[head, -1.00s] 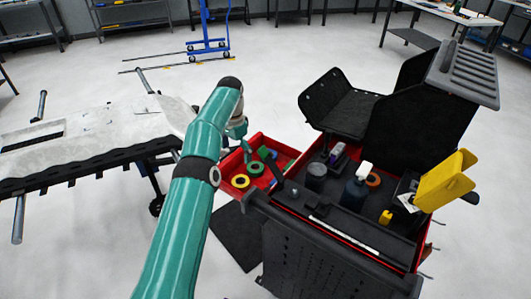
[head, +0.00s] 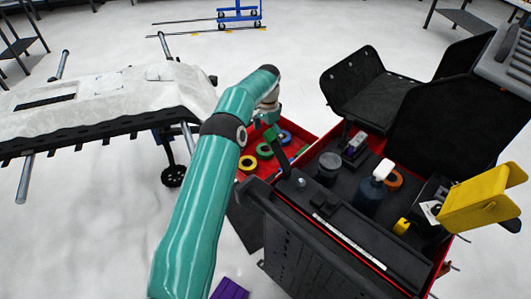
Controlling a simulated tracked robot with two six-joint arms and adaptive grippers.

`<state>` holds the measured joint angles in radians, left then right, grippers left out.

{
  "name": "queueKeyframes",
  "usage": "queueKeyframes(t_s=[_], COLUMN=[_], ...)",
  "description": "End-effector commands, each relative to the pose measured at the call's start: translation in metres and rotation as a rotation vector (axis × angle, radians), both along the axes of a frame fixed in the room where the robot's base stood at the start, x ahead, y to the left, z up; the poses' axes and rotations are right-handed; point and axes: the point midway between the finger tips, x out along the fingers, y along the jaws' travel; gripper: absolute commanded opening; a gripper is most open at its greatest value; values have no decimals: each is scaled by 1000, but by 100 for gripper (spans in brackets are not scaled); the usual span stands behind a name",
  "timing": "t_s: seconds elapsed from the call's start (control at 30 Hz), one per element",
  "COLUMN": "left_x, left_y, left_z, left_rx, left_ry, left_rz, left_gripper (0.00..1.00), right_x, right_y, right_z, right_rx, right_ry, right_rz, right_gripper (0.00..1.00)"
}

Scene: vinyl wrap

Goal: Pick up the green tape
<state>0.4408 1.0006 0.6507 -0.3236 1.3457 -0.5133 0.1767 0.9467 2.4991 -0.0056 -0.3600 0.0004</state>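A green tape ring (head: 264,150) lies in the red drawer (head: 311,135) of the tool cart, between a yellow tape ring (head: 248,163) and a blue tape ring (head: 286,137). A darker green piece (head: 270,134) shows just behind it, close under my gripper; I cannot tell what it is. My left arm reaches up from the bottom of the picture, and its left gripper (head: 271,117) hangs over the drawer's far side. The gripper is small and partly hidden by my wrist, so its fingers are unclear. My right gripper is not in view.
The dark tool cart (head: 340,235) stands right of the arm, holding a bottle (head: 372,190), a dark cup (head: 328,168), an orange ring (head: 393,179) and a yellow holder (head: 486,196). A workpiece on a stand (head: 110,100) is at left. A purple object (head: 230,289) lies below.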

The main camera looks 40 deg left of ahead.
Motion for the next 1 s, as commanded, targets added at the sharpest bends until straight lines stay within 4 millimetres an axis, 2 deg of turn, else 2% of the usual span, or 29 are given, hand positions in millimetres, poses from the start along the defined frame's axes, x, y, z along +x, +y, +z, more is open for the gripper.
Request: queueKeyframes(t_s=[0.27,0.6,0.87,1.0], left_x=[-2,-5,-4,-4], left_y=[1,5,5,5], left_z=[-19,-62,-65,-65], left_rx=[-2,-1,0,-1], left_ry=[3,4,1,1], left_rz=[1,0,1,1], left_gripper=[100,100,100,80], right_x=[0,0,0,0], right_y=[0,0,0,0], right_z=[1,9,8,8], right_rx=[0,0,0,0], right_ry=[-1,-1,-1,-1], right_rz=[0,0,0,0], right_gripper=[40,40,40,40])
